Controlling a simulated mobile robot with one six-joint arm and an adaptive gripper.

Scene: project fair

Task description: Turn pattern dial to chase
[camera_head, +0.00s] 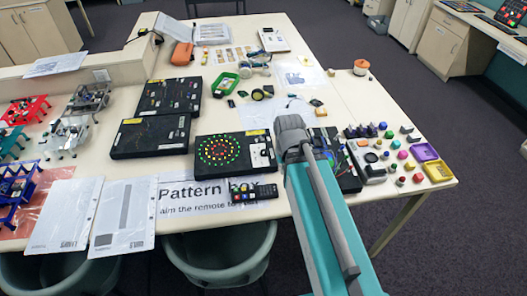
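The pattern box is a flat black box (204,168) near the table's front edge in the head view. A ring of red, yellow and green lights (218,150) shows on its left part. A pale control panel (259,151) sits on its right part, with small dark controls on it. Which control is the dial, and where it points, is too small to tell. A white sheet (184,200) lettered "Pattern box" and "aim the remote" lies in front. A black remote (265,190) with coloured buttons lies on its right end. My gripper is not visible; my teal and grey arm reaches up just right of the box.
Black boxes (150,136) stand behind and left, and another (345,170) is partly hidden by my arm. Small coloured parts and trays (425,153) crowd the right corner. Papers (122,216) cover the front left. A grey-green chair (222,255) stands at the front edge.

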